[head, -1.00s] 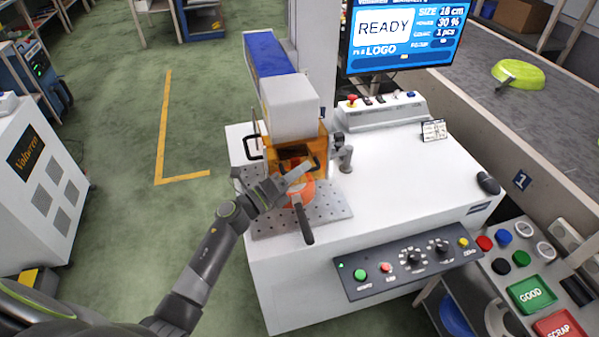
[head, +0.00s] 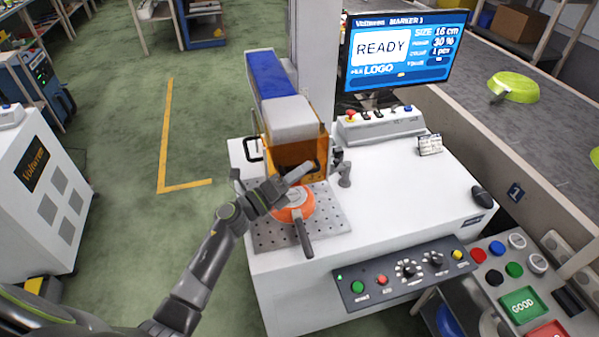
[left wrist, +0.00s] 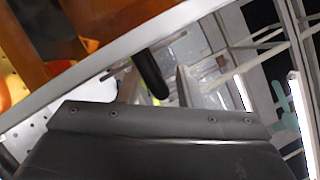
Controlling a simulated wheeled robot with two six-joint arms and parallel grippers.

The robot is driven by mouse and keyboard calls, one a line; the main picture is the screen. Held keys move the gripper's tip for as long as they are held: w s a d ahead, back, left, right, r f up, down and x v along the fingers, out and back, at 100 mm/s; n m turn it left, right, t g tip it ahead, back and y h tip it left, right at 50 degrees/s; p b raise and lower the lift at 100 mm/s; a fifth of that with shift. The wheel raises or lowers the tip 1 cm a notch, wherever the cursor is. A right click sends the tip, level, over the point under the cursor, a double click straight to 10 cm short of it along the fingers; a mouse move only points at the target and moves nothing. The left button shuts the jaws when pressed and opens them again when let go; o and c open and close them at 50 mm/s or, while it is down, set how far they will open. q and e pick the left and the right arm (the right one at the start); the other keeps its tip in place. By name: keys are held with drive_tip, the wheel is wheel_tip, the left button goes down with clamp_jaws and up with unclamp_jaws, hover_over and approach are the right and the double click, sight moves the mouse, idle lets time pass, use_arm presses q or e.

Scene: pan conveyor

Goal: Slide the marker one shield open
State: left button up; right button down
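The marker one shield (head: 313,152) is an orange see-through guard below the white marking head (head: 290,118). It hangs in front of and above an orange pan (head: 296,212) on the perforated plate. My left gripper (head: 300,173) is at the shield's lower front, its fingers pointing right. In the left wrist view the shield (left wrist: 95,22) and its grey edge cross the upper left, with a black bar (left wrist: 150,76) just past the gripper body. Whether the fingers hold anything is hidden. My right gripper is not in view.
The marker's screen (head: 404,50) reads READY. A button panel (head: 405,275) runs along the front of the white bench. A conveyor (head: 480,100) with a lime green pan (head: 514,87) lies to the right. A white cabinet (head: 40,190) stands at the left, with open floor between.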

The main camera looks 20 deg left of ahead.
use_arm(q)
drive_tip(key=shift+s, duration=0.1)
drive_tip(key=shift+s+a+f, duration=0.2)
drive_tip(key=shift+s, duration=0.05)
drive_tip(key=b+v, duration=0.7)
drive_tip(key=v, duration=0.9)
drive_tip(key=shift+s+a, duration=0.15)
drive_tip(key=shift+s, duration=0.05)
drive_tip(key=shift+r, duration=0.1)
